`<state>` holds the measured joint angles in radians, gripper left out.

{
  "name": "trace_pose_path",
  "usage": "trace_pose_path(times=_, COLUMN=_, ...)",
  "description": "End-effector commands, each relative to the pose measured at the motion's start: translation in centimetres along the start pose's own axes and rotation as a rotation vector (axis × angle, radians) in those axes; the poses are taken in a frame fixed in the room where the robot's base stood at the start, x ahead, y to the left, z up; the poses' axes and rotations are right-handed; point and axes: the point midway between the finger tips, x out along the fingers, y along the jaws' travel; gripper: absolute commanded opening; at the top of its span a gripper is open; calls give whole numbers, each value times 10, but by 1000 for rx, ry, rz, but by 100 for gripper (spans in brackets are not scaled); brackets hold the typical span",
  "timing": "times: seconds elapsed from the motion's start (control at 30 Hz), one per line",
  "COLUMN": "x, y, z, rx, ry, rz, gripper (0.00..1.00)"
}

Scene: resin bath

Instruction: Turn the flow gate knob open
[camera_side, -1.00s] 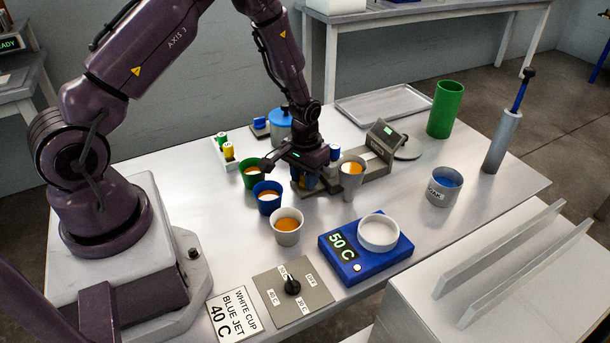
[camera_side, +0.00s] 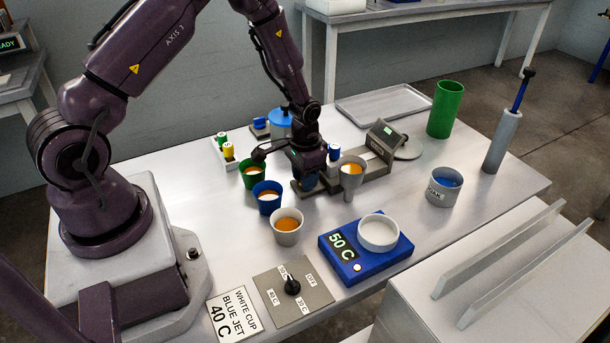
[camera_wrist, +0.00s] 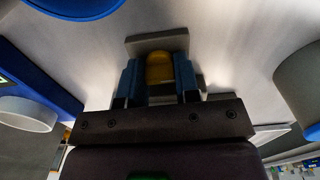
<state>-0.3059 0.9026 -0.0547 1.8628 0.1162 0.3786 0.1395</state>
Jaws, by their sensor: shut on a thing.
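In the wrist view, a rounded yellow knob (camera_wrist: 158,68) stands in front of a grey plate (camera_wrist: 150,43). I take it to be the flow gate knob. My gripper (camera_wrist: 159,80) has one blue finger on each side of it and is shut on it. In the side view, my gripper (camera_side: 306,184) points down at the left end of the grey device (camera_side: 372,165), just left of the grey funnel-like cup with orange contents (camera_side: 352,178). There the knob is hidden behind my gripper.
Green (camera_side: 251,174), blue (camera_side: 267,196) and white (camera_side: 287,227) cups stand close to the left and in front. A blue 50 C heater with a white dish (camera_side: 378,232) and a dial panel (camera_side: 312,298) lie nearer the front.

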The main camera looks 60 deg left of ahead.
Motion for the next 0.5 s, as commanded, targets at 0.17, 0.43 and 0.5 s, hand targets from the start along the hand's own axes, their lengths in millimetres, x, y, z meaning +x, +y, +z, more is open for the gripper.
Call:
trace_pose_path(times=0.17, x=-1, y=1, z=1, rx=0, ry=-4, rz=1, gripper=6)
trace_pose_path(times=0.43, x=0, y=0, z=0, rx=-1, ry=-2, rz=1, gripper=55)
trace_pose_path(times=0.5, x=0, y=0, z=0, rx=-2, ry=-2, rz=0, gripper=55)
